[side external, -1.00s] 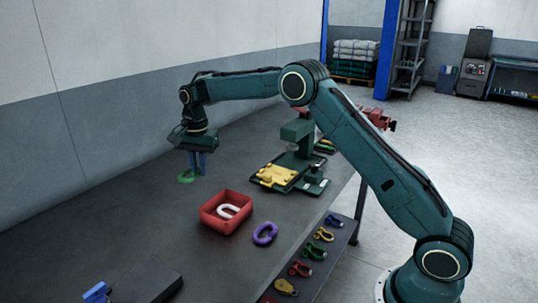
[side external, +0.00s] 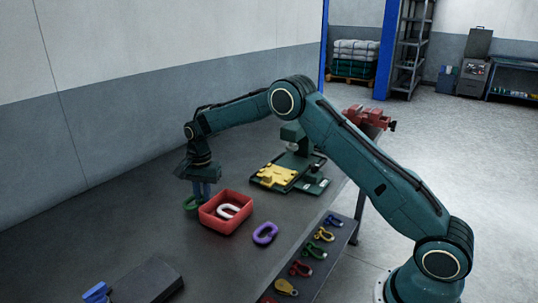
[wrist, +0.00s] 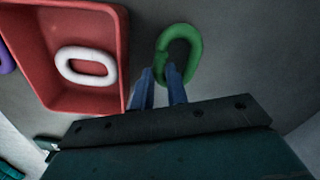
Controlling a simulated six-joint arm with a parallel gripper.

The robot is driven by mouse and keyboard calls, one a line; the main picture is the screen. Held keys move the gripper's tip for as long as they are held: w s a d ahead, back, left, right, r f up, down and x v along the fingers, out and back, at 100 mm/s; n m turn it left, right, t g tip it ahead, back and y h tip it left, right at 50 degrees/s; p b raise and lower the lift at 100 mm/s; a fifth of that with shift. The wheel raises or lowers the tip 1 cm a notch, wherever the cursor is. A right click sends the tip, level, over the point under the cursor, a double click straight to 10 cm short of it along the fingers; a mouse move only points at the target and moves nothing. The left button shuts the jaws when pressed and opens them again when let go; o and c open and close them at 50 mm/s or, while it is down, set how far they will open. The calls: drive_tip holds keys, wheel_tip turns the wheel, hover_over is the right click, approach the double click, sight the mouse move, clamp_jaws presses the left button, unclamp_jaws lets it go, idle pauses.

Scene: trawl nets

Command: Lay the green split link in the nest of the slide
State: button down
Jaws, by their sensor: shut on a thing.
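The green split link (side external: 189,204) is an open-looking oval ring, seen larger in the wrist view (wrist: 195,50). My gripper (side external: 201,190) points down and is shut on the link with its blue fingers, also visible in the wrist view (wrist: 160,72). The fingers grip one side of the ring; its height above the table is hard to tell.
A red tray (side external: 229,229) with a white link (side external: 227,211) stands close to the right of my gripper. A purple link (side external: 264,233) lies beyond it. A dark block (side external: 146,282) lies front left.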

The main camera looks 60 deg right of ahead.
drive_tip(key=shift+f, duration=0.5)
drive_tip(key=shift+f, duration=0.1)
drive_tip(key=c, duration=1.4)
unclamp_jaws()
drive_tip(key=shift+f, duration=0.1)
drive_tip(key=shift+r, duration=0.2)
drive_tip(key=r, duration=1.2)
drive_tip(key=shift+s+d, duration=0.15)
drive_tip(key=shift+s, duration=0.05)
